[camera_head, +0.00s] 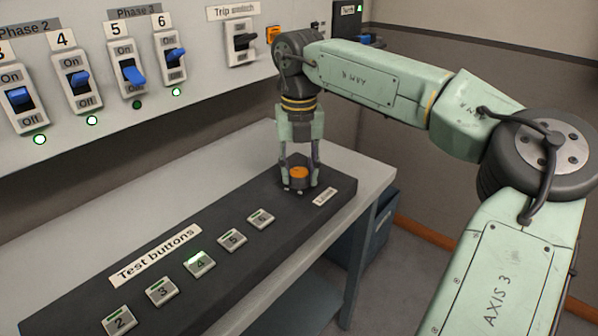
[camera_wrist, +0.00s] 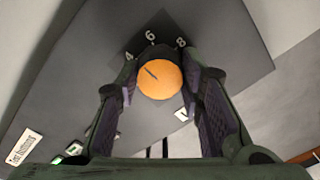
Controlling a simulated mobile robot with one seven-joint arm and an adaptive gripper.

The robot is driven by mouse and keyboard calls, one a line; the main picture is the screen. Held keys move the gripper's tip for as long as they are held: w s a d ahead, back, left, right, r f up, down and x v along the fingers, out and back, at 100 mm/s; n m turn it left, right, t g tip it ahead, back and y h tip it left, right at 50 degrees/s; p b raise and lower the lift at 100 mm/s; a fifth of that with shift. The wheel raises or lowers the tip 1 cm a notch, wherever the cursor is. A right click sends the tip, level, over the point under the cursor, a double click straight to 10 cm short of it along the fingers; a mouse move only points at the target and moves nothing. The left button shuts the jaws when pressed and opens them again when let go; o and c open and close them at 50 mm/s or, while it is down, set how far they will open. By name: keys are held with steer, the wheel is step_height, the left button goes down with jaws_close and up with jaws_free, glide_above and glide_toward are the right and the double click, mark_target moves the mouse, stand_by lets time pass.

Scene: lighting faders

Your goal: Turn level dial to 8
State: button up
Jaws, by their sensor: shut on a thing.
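The level dial is an orange round knob (camera_wrist: 165,86) on the dark panel. In the wrist view its dark pointer line slants up and left, roughly toward the 4. The marks 4 (camera_wrist: 128,56), 6 (camera_wrist: 150,36) and 8 (camera_wrist: 181,42) show beyond it; other marks are hidden. My gripper (camera_wrist: 160,82) points down over the dial, with a finger on its left and right sides, shut on it. In the head view my gripper (camera_head: 299,180) stands at the panel's far end, and the orange dial top (camera_head: 299,172) shows between the fingers.
Test buttons, such as button 6 (camera_head: 261,219) and lit button 4 (camera_head: 199,263), run along the dark panel (camera_head: 90,262). A white label (camera_head: 325,197) lies right of the dial. Blue switches (camera_head: 80,79) and a trip switch (camera_head: 243,42) are on the wall panel behind.

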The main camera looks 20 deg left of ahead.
steer(key=m, duration=0.4)
steer(key=shift+m+b, duration=0.3)
steer(key=shift+b, duration=0.05)
steer(key=m, duration=0.3)
steer(key=shift+m, duration=0.3)
steer(key=m, duration=0.4)
steer(key=shift+m, duration=2.1)
steer(key=o, duration=1.2)
steer(key=shift+c, duration=0.2)
